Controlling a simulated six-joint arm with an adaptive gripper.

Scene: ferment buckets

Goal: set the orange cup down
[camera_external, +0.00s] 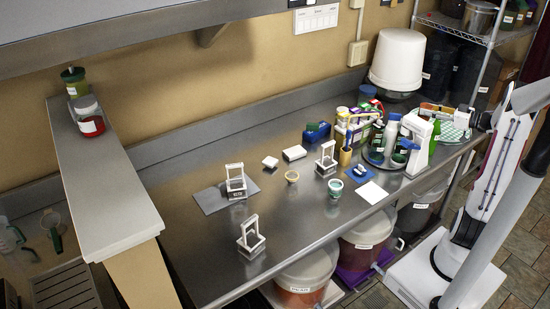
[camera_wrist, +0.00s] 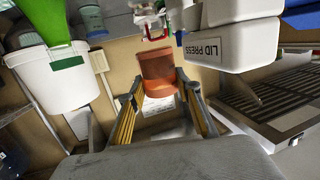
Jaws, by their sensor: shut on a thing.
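The orange cup (camera_wrist: 156,66) shows in the wrist view at the far end of my fingers. My gripper (camera_wrist: 159,82) is shut on it, one yellow-padded finger on each side. Behind the cup is a tan wall, and no surface is visible touching its base. In the external view my arm comes in from the right, towards the crowded end of the bench. There I cannot clearly make out my gripper or the cup among the bottles and other items.
A steel bench (camera_external: 315,230) holds several small white stands, a teal cup (camera_external: 335,188) and a white square (camera_external: 371,193). Bottles crowd a round tray (camera_external: 376,158) at right. A large white bucket (camera_external: 398,60) stands behind. The bench's front middle has free room.

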